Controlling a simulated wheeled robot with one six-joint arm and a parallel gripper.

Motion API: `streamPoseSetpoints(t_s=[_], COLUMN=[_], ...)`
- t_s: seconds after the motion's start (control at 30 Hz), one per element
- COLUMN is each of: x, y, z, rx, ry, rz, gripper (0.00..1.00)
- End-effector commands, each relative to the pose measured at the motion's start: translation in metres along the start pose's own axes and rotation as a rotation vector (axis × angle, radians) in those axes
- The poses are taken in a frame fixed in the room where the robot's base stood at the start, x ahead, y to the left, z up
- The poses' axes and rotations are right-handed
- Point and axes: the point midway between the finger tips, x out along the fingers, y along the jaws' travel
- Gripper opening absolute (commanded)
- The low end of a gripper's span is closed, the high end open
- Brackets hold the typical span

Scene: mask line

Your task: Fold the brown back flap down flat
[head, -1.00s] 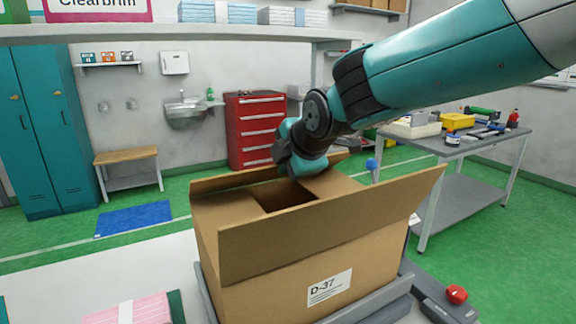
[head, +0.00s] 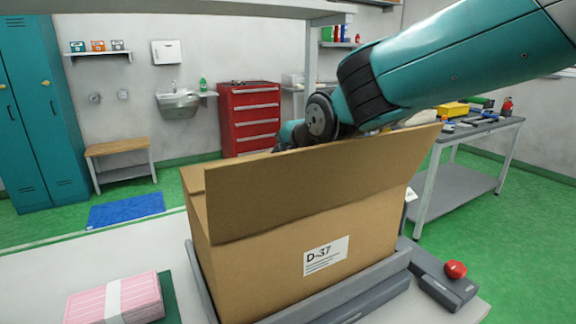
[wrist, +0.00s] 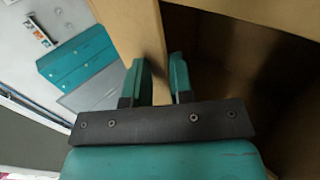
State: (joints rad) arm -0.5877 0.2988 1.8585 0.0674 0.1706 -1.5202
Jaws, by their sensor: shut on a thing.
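The cardboard box (head: 270,270), labelled D-37, stands in the head view with its front flap (head: 320,180) raised and tilted towards me. That flap hides the box opening and most of the brown back flap. My gripper (wrist: 158,80) is at the far side of the box; in the head view its fingers are hidden behind the front flap. In the wrist view its two teal fingers are shut on the brown back flap (wrist: 138,40), one on each side of the cardboard. The dark inside of the box shows right of the fingers.
The box sits in a grey tray (head: 375,290) on a white table. A pink bundle (head: 118,300) lies to the left. A red button (head: 455,269) is at the right. Behind are green floor, a red drawer cabinet (head: 250,115) and a workbench (head: 460,185).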

Motion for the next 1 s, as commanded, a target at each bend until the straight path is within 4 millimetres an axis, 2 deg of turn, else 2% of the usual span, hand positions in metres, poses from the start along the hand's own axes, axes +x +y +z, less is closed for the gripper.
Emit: streamPoseSetpoints(t_s=[0.03,0.3,0.33,0.37,0.4,0.73,1.0], x=[0.003,0.003,0.003,0.003,0.003,-0.004,-0.047], y=[-0.006,-0.006,-0.007,-0.007,-0.006,-0.002,-0.003], z=[0.002,0.002,0.002,0.002,0.002,0.001,0.002], rx=[0.002,0.002,0.002,0.002,0.002,0.001,0.002], ry=[-0.006,-0.006,-0.006,-0.006,-0.005,-0.001,-0.003], rz=[-0.017,-0.019,-0.018,-0.018,-0.017,-0.006,-0.005], gripper=[0.00,0.00,0.26,0.33,0.34,0.34,0.34])
